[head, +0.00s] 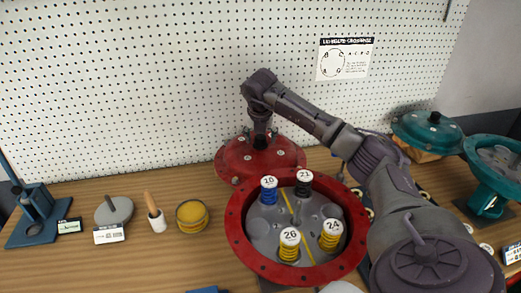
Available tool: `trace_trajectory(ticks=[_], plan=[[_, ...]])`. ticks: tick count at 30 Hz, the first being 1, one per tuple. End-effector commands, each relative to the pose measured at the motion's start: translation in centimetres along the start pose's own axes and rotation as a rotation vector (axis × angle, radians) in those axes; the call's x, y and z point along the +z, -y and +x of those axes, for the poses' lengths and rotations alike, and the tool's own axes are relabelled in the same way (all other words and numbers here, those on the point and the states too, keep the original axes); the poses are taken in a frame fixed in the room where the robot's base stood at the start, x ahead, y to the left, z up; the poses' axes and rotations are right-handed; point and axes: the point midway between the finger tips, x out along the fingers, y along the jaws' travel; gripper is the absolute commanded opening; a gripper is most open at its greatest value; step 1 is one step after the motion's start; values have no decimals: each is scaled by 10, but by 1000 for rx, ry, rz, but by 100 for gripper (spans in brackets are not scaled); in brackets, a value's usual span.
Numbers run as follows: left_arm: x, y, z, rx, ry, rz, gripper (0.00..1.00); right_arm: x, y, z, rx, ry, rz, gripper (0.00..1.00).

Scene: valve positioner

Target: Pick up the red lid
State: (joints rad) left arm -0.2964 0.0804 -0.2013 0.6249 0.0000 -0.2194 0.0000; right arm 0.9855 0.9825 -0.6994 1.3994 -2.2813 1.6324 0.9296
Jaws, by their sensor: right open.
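The red lid (235,166) is a domed round disc with bolts around its rim, at the back of the wooden table, just behind the red valve body. My right gripper (260,138) points down at the top middle of the lid, with its fingers around or just above the centre. It is open. The gripper hides the lid's centre, so I cannot tell whether the fingers touch it. My left gripper is not in view.
The open red valve body (243,248) holds several numbered springs in blue, black and yellow. A teal lid (428,131) and teal valve body (486,180) stand right. A yellow-topped jar (192,216) and brush stand left. A white pegboard (150,80) rises behind.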

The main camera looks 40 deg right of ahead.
Motion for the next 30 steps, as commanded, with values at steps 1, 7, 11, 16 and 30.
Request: trace_trajectory(ticks=[1,7,11,16,30], plan=[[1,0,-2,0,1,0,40,0,0,5,-1,-1,0,66],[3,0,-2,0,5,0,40,0,0,11,0,2,0,66],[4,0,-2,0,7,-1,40,0,0,11,1,1,0,63],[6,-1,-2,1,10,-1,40,0,0,11,1,1,0,35],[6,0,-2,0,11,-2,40,2,0,9,4,5,1,0]])
